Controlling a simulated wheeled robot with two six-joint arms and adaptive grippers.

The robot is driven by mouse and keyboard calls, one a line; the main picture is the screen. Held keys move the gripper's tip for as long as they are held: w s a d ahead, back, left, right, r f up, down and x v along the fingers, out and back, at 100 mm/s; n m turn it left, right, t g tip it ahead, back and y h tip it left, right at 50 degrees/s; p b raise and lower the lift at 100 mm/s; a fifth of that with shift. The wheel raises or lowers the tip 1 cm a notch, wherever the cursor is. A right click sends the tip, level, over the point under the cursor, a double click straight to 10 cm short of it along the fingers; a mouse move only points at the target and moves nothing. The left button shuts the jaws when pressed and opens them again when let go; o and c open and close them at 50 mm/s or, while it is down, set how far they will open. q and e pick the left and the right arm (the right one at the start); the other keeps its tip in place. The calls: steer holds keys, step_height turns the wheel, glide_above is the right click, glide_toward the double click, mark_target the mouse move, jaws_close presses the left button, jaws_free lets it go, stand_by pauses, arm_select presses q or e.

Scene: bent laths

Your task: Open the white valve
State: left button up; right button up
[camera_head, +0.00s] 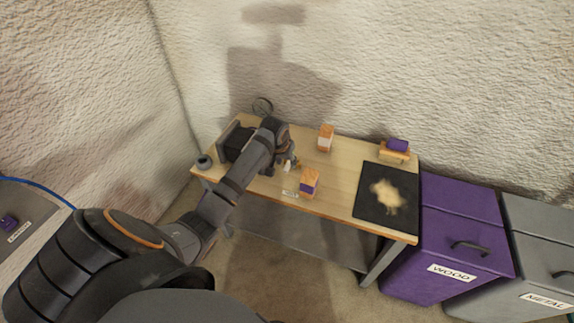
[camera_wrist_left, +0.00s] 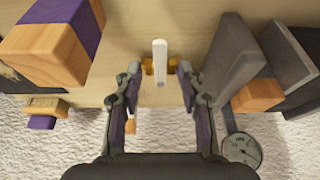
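The white valve shows in the left wrist view as a white upright lever (camera_wrist_left: 159,58) on a brass-coloured body (camera_wrist_left: 173,68) at the table top. In the head view its small white lever (camera_head: 287,167) is partly hidden beside my left gripper. My left gripper (camera_wrist_left: 160,78) is open, with one finger on each side of the lever and visible gaps on both sides. In the head view the left gripper (camera_head: 286,160) is low over the left part of the table. My right gripper is in neither view.
On the wooden table (camera_head: 340,185) stand an orange-and-purple block (camera_head: 309,183), an orange-and-white block (camera_head: 326,138) and a dark vise-like object (camera_head: 236,141). A round gauge (camera_wrist_left: 242,150) is behind. A black mat (camera_head: 376,212) lies right. A purple bin (camera_head: 450,240) stands beside the table.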

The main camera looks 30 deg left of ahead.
arm_select(q)
steer(key=shift+x, duration=1.25)
steer(key=shift+c, duration=0.3)
jaws_close()
